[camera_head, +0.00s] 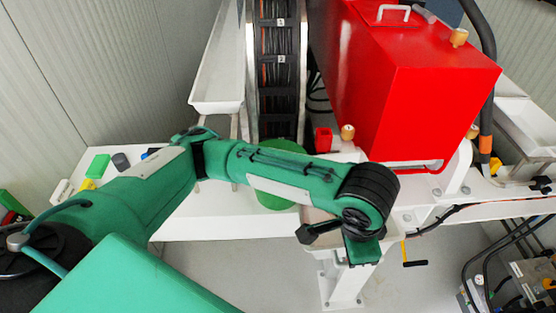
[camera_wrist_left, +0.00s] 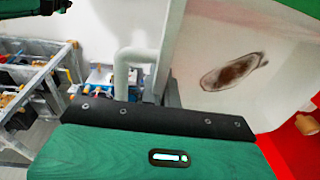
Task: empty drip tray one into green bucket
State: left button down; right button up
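A pale tray (camera_head: 320,216), likely drip tray one, shows partly under the end of my left arm in the head view. In the left wrist view the tray (camera_wrist_left: 215,35) fills the upper right, with a dark brown puddle (camera_wrist_left: 235,70) on its pale surface. A white bent handle (camera_wrist_left: 137,56) rises just beyond the dark edge of my left gripper (camera_wrist_left: 155,100). The fingertips and any grip on the handle are hidden. In the head view my left gripper (camera_head: 362,248) points down beside the tray. The green bucket (camera_head: 270,203) is mostly hidden behind my left forearm. My right gripper is out of view.
A red pump housing (camera_head: 400,110) stands close to the right of my left arm on a white frame (camera_head: 215,224). A white trough (camera_head: 220,60) and a cable track (camera_head: 278,70) lie behind. Small coloured items, including a green block (camera_head: 98,166), sit at left.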

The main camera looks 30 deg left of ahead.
pick_arm(q)
notch_tip(320, 180, down, 8)
jog(key=d+t+y+b, duration=0.1)
jog(key=y+b, duration=0.1)
jog(key=shift+s+d, duration=0.35)
jog(key=shift+s, duration=0.05)
dwell(0.5)
